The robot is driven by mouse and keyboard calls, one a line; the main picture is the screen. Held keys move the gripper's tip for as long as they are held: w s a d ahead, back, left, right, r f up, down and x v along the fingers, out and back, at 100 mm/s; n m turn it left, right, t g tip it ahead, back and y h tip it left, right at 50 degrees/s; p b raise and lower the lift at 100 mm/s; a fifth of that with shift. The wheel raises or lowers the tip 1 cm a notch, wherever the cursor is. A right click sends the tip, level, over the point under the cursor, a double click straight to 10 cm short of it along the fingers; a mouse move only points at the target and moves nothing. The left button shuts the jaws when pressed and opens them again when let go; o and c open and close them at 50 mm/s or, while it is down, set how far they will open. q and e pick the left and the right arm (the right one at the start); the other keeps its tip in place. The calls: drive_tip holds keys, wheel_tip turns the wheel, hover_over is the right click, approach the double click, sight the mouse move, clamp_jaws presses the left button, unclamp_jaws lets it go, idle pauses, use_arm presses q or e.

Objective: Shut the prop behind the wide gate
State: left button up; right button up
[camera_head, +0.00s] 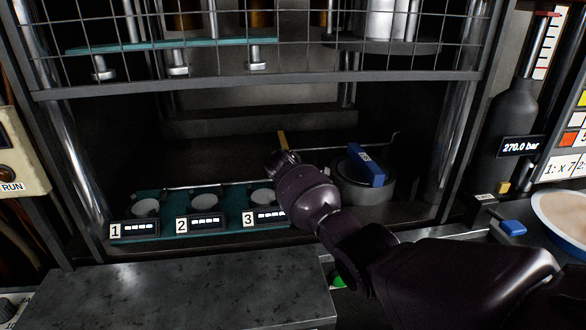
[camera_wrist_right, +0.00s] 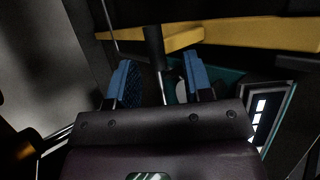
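The wide gate (camera_head: 270,45) is a dark-framed wire mesh, raised across the top of the head view, with the bay open below it. Which part is the prop is not certain. A yellow bar (camera_head: 283,141) shows just past my right wrist; a yellow bar (camera_wrist_right: 230,36) also crosses the top of the wrist view. My right gripper (camera_wrist_right: 162,82) reaches into the bay under the gate. Its two blue fingers stand apart, with a dark upright rod (camera_wrist_right: 155,45) seen between them and gaps at the sides. In the head view its fingers are hidden behind my wrist. My left gripper is not in view.
A teal strip (camera_head: 165,209) holds three round cups with labels 1, 2 and 3. A round grey pot (camera_head: 365,190) with a blue block (camera_head: 366,164) stands right of my wrist. A grey slab (camera_head: 180,295) lies in front. Steel columns flank the bay.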

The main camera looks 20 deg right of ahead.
drive_tip(key=v, duration=0.6)
drive_tip(key=shift+s+r+p, duration=0.2)
drive_tip(key=shift+s+p, duration=0.1)
drive_tip(key=shift+p, duration=0.05)
idle(0.4)
